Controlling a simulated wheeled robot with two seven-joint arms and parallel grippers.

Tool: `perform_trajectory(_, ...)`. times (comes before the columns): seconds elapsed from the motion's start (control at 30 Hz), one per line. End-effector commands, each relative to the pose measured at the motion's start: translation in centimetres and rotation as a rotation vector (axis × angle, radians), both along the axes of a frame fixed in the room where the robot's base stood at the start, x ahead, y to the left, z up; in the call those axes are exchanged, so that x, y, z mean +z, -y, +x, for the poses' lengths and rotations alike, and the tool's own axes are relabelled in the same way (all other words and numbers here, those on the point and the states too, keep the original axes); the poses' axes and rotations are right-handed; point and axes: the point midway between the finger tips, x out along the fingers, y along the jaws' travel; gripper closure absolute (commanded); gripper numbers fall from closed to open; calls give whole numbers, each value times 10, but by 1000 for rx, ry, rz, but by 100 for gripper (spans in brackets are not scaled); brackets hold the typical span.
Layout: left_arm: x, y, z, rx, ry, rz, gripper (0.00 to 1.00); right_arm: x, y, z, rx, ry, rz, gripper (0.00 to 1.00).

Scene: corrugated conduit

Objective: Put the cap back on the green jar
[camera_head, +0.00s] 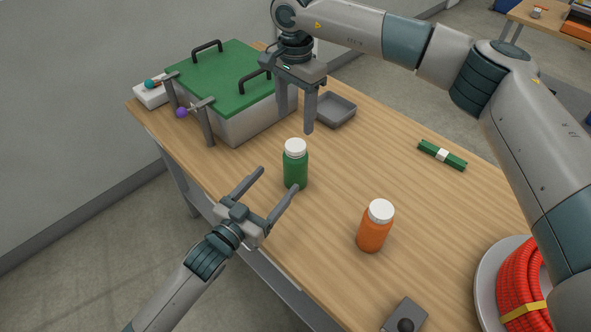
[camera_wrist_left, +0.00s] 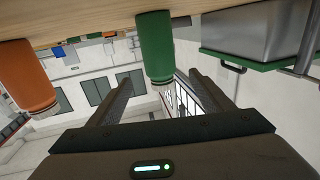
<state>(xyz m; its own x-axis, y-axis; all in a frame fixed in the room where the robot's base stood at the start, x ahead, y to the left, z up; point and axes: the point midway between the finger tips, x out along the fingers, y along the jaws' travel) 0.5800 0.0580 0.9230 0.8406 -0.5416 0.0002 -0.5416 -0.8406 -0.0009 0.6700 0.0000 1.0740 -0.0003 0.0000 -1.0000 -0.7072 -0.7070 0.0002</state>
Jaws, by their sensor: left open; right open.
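The green jar (camera_head: 295,168) stands upright on the wooden table. A white cap (camera_head: 295,147) sits on its top; I cannot tell whether it is screwed tight. In the left wrist view the jar (camera_wrist_left: 155,45) appears upside down, ahead of and between the two fingers. My left gripper (camera_head: 279,179) is open and empty, low at the near side of the jar, one fingertip overlapping its base in the head view. My right gripper (camera_head: 297,122) is open and empty, pointing down behind the jar, above the table.
An orange jar (camera_head: 373,228) with a white cap stands to the right. A grey case with a green lid (camera_head: 225,75) is at the back left. A grey tray (camera_head: 336,109), a green bar (camera_head: 442,155) and a red conduit coil (camera_head: 524,285) lie around.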

Motion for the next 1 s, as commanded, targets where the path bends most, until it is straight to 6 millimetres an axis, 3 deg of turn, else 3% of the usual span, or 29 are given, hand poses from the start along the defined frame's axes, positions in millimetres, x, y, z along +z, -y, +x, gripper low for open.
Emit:
perform_trajectory(0.6,0,53,82,0,-1,-1,27,0,0,0,0,0,0,44)
perform_trajectory(1.0,0,62,96,0,-1,0,27,0,0,0,0,0,0,44)
